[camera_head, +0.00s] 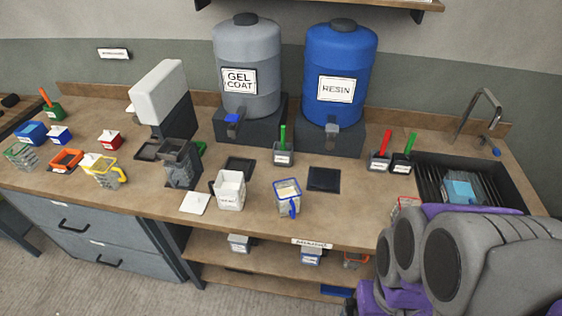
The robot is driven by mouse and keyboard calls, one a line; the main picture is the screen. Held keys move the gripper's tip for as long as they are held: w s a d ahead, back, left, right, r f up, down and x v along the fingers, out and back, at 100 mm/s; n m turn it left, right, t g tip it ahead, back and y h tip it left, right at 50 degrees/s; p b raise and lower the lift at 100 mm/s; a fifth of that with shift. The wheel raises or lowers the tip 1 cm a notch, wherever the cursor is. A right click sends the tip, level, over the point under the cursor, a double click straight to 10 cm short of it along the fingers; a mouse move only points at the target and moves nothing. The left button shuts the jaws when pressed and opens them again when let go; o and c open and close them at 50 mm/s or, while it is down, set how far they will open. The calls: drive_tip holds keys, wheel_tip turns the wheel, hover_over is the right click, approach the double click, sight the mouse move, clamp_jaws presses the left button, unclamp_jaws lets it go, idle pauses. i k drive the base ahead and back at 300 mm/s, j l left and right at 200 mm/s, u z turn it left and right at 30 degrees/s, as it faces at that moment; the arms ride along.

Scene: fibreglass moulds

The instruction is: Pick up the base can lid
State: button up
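A flat white square lid (194,203) lies on the wooden counter near its front edge. I take it for the base can lid, though no writing on it is readable. Just right of it stands an open-topped white square can (230,191), upright, with a label too small to read surely. My grey and purple arm fills the lower right of the view, well to the right of the lid. My gripper's fingers do not show.
A clear jug with a blue handle (288,197) stands right of the can, and one with a yellow handle (101,171) to the left. A dark dispenser (181,164) stands behind the lid. Blue resin (339,61) and grey gel coat (247,56) tanks stand behind.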

sight(196, 203)
drive_tip(key=k+l+u, duration=0.1)
drive_tip(key=u, duration=1.25)
